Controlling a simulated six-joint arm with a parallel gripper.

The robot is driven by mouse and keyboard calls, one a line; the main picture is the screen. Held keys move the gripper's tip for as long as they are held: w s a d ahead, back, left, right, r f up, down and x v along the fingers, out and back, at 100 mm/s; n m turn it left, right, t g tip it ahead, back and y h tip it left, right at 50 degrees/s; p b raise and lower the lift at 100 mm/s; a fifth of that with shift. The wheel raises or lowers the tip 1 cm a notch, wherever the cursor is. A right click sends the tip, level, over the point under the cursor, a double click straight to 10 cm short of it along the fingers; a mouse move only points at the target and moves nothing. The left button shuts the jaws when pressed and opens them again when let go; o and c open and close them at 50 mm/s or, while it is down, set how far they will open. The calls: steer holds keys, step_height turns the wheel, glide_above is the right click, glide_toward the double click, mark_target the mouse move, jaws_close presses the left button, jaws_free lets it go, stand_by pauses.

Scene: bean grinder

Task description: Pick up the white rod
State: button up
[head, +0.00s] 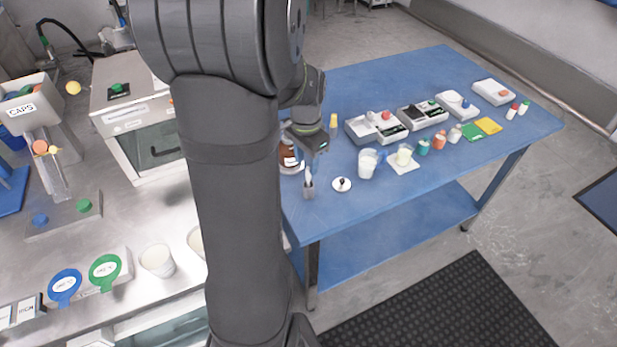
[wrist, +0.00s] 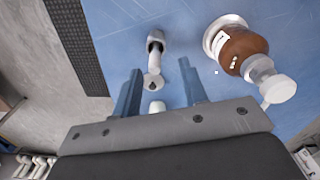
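In the head view a small metallic holder (head: 309,190) stands near the blue table's left front corner, with a slim white rod (head: 308,175) upright in it. My gripper (head: 317,152) is above it, partly hidden behind my arm. In the wrist view my gripper (wrist: 158,85) is open, its two blue-grey fingers apart. The holder (wrist: 155,48) shows beyond the fingertips. A pale disc with a dark centre and a small white tip (wrist: 157,106) show in line between the fingers; I cannot tell whether the tip is the rod's. Neither finger visibly touches it.
A brown bottle with a white cap (wrist: 247,50) stands close on the right in the wrist view. In the head view a white lid (head: 341,184) and a beaker (head: 367,163) are right of the holder. Scales and small bottles line the blue table (head: 410,200) further right.

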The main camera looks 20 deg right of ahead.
mark_target(308, 180)
steer(key=f, duration=0.4)
steer(key=shift+s+d+f, duration=0.15)
steer(key=shift+s, duration=0.25)
steer(key=shift+f, duration=0.5)
jaws_close()
